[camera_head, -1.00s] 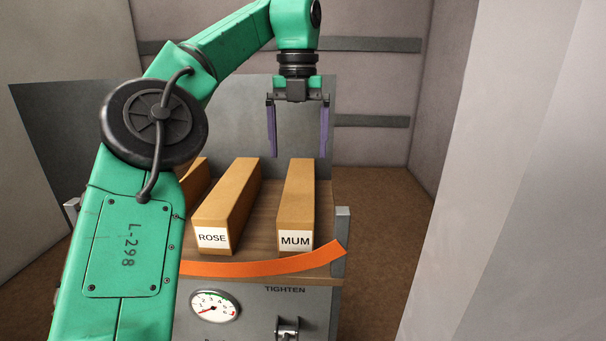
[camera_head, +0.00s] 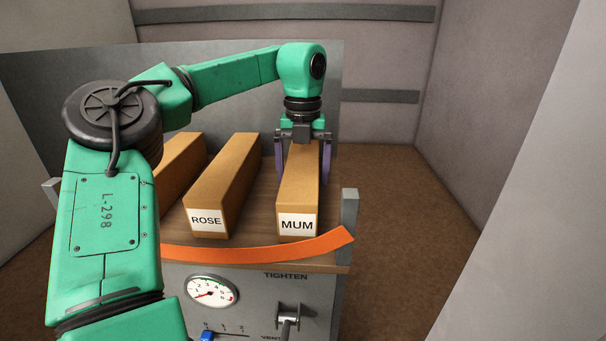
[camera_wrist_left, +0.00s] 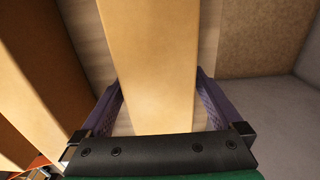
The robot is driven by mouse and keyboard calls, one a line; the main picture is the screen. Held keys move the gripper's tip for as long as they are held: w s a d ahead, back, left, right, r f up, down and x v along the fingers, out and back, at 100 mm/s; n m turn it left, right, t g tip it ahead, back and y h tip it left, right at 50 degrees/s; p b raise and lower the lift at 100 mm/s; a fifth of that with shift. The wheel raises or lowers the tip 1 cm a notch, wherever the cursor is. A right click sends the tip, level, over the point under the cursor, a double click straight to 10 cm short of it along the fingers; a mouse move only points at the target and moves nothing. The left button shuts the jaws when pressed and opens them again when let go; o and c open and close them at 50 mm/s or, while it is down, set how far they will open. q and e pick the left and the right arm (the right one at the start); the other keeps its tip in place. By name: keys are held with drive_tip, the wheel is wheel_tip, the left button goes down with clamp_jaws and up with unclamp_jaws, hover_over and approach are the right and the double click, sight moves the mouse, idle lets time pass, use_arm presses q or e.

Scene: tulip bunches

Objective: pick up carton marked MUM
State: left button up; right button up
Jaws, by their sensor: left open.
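The carton marked MUM (camera_head: 298,190) is a long brown box with a white label on its near end. It lies at the right of the wooden shelf top (camera_head: 255,215). My left gripper (camera_head: 303,172) is open above its far part, with one purple finger on each side of the carton. In the left wrist view, the carton (camera_wrist_left: 152,60) runs between the two fingers (camera_wrist_left: 158,100), with gaps visible on both sides. My right gripper is not in view.
A carton marked ROSE (camera_head: 222,185) lies to the left, and another carton (camera_head: 178,170) lies beyond it, partly hidden by my arm. An orange strap (camera_head: 260,250) curves across the front edge. A grey metal post (camera_head: 349,209) stands at the right. A gauge (camera_head: 212,291) is below.

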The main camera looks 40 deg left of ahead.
use_arm(q)
drive_tip(key=shift+s+d+f, duration=0.1)
drive_tip(key=shift+s+f, duration=0.05)
clamp_jaws()
